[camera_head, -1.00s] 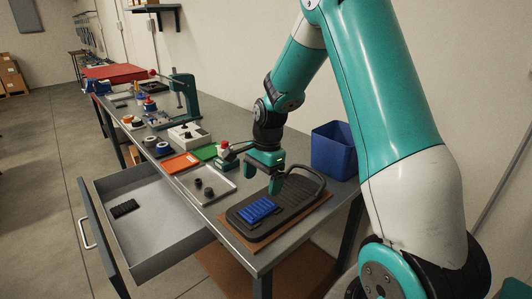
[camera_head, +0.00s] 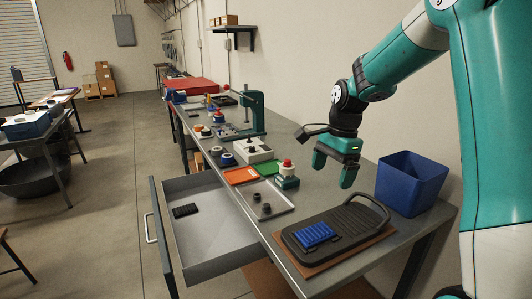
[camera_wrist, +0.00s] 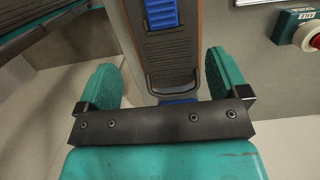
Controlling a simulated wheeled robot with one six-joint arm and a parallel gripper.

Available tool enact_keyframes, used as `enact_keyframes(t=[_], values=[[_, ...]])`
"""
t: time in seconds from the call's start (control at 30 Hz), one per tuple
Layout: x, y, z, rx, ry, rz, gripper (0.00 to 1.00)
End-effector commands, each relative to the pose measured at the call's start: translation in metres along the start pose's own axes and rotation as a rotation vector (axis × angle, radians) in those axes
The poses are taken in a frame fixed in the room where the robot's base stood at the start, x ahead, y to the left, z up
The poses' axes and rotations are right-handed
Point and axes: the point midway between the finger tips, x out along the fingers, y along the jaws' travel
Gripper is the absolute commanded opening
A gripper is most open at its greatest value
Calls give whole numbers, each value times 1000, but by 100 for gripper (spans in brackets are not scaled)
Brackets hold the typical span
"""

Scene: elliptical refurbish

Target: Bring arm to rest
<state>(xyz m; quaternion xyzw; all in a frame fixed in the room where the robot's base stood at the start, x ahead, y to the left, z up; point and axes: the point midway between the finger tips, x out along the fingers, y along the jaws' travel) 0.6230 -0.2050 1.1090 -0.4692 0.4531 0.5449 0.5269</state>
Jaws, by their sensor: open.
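My gripper (camera_head: 333,172) is open and empty, raised above the workbench in the head view. In the wrist view its two teal fingers (camera_wrist: 163,82) stand wide apart with nothing between them touching. The dark elliptical-machine pedal (camera_head: 350,228) lies on a brown mat (camera_head: 322,264) at the near end of the bench, below and in front of my gripper. A blue ribbed pad (camera_head: 316,235) sits on the pedal; it also shows in the wrist view (camera_wrist: 162,14).
A blue bin (camera_head: 411,184) stands at the bench's right edge. A red-button box (camera_head: 287,176), a grey tray (camera_head: 280,206) and a teal press (camera_head: 256,112) stand left of my gripper. An open drawer (camera_head: 215,235) holding a black pad (camera_head: 185,211) juts out left.

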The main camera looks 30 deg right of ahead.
Motion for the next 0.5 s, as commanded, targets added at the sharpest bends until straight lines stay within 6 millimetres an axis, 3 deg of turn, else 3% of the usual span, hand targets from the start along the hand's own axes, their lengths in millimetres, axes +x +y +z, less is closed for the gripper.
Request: enact_keyframes(t=[0.13, 0.23, 0.37, 0.5], values=[[0, 0, 3, -16, -1, -1, 93], [-5, 6, 27, -148, -6, -11, 93], [-14, 32, 98, -572, -26, -42, 93], [-18, 92, 182, -1183, -57, -98, 93]])
